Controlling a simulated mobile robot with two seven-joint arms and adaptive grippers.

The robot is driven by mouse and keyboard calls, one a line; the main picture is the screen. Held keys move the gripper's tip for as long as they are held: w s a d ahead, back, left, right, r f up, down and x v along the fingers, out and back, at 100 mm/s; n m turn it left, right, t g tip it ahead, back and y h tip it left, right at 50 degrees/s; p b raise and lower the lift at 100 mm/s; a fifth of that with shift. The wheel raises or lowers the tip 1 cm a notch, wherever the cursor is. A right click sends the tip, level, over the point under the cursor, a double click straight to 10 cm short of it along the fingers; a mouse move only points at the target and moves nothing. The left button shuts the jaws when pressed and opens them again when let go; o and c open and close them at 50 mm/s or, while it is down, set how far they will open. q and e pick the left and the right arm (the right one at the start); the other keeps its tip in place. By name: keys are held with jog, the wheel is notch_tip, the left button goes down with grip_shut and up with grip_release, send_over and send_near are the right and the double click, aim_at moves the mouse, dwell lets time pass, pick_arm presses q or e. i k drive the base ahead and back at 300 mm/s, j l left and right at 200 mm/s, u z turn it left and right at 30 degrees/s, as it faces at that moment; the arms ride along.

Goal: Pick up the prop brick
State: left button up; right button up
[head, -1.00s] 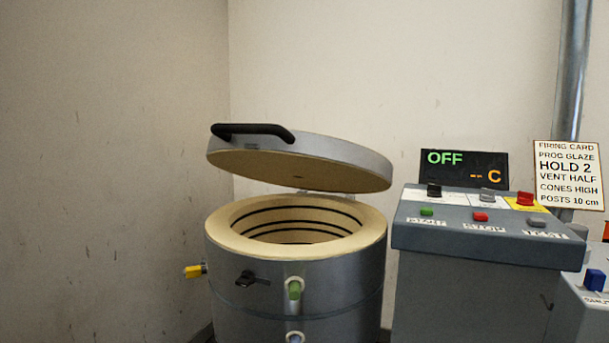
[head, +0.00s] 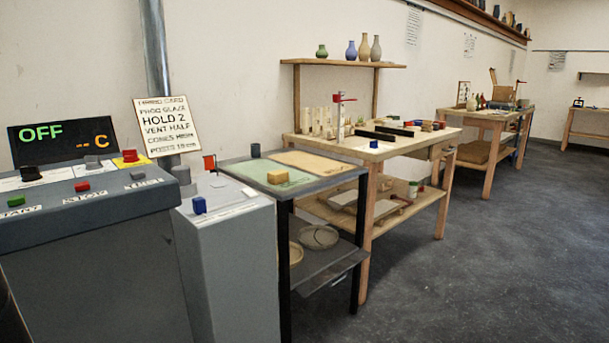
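A small pale yellow block (head: 277,177), which looks like the prop brick, lies on the green mat (head: 245,170) on top of the dark cart (head: 340,177). It sits near the front edge of the cart top, with nothing touching its upper side. Neither of my grippers shows in the head view, so I cannot see their state or their distance from the block.
A grey control console (head: 85,255) stands at left, and a grey cabinet with a blue knob (head: 199,205) adjoins the cart. A small dark cup (head: 255,150) stands at the cart's back. A wooden workbench (head: 400,150) is beyond. The floor (head: 450,280) at right is clear.

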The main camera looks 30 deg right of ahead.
aim_at(280, 176)
jog(key=z, duration=0.9)
jog(key=i+l+u, duration=0.15)
jog(key=u, duration=0.25)
jog(key=i+l+u, duration=0.1)
jog(key=l+u, duration=0.3)
jog(key=i+l+u, duration=0.15)
jog(key=l, duration=0.55)
jog(key=i+l+u, duration=0.15)
jog(key=l, duration=0.6)
jog(key=l+u, duration=0.15)
jog(key=l, duration=0.6)
